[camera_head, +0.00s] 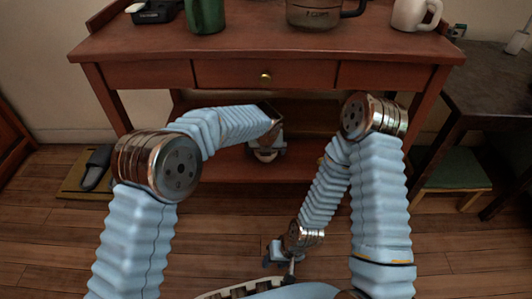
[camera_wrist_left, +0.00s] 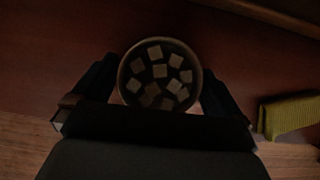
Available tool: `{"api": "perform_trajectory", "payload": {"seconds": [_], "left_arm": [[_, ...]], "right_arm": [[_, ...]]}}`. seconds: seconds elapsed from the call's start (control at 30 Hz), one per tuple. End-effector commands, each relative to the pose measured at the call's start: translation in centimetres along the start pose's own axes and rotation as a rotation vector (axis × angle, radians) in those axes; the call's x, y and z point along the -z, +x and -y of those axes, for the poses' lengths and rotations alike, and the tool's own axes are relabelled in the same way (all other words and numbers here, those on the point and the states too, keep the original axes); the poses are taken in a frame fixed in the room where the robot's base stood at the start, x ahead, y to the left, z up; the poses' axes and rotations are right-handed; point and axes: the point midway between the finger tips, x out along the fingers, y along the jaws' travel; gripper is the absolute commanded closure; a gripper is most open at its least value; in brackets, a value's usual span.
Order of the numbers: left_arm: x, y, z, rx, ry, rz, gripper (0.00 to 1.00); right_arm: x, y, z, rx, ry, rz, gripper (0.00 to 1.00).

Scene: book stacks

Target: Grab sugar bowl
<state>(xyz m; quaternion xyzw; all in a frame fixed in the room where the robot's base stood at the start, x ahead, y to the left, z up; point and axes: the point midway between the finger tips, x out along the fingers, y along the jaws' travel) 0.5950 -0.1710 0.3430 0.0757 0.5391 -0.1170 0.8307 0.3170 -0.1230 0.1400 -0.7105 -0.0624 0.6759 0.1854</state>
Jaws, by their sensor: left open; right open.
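The sugar bowl (camera_wrist_left: 158,102) is round and holds several pale sugar cubes. In the left wrist view it stands on a dark red-brown surface. My left gripper (camera_wrist_left: 158,68) is open, with one finger on each side of the bowl. I cannot tell whether the fingers touch it. In the head view my left arm reaches under the table, to just above the lower shelf (camera_head: 218,167). The bowl cannot be made out clearly there. My right gripper (camera_head: 281,254) is open and empty, low over the floor in front of the table.
The red-brown table (camera_head: 150,45) bears a green mug (camera_head: 205,14), a glass pot (camera_head: 313,14) and a white mug (camera_head: 411,14). Its top and drawers overhang my left forearm. A yellow-green item (camera_wrist_left: 290,115) lies right of the bowl. A stool (camera_head: 452,170) stands right.

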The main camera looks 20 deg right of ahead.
Motion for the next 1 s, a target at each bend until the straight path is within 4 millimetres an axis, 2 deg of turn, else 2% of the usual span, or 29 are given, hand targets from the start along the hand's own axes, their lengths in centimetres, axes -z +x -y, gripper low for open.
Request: {"api": "perform_trajectory", "payload": {"seconds": [0.1,0.3,0.63,1.0], "left_arm": [[0.01,0.7,0.01,0.0,0.0,0.0,0.0],[-0.01,0.65,0.01,0.0,0.0,0.001,0.02],[0.0,0.63,0.03,0.0,0.001,0.001,0.51],[-0.41,-0.14,0.03,0.001,0.0,0.003,0.51]], "right_arm": [[0.01,0.15,-0.06,0.0,0.0,-0.001,0.57],[0.02,0.11,-0.05,0.0,0.0,-0.001,0.57],[0.02,0.11,-0.04,0.0,0.0,-0.001,0.57],[0.01,-0.23,0.08,0.0,0.0,0.0,0.57]]}}
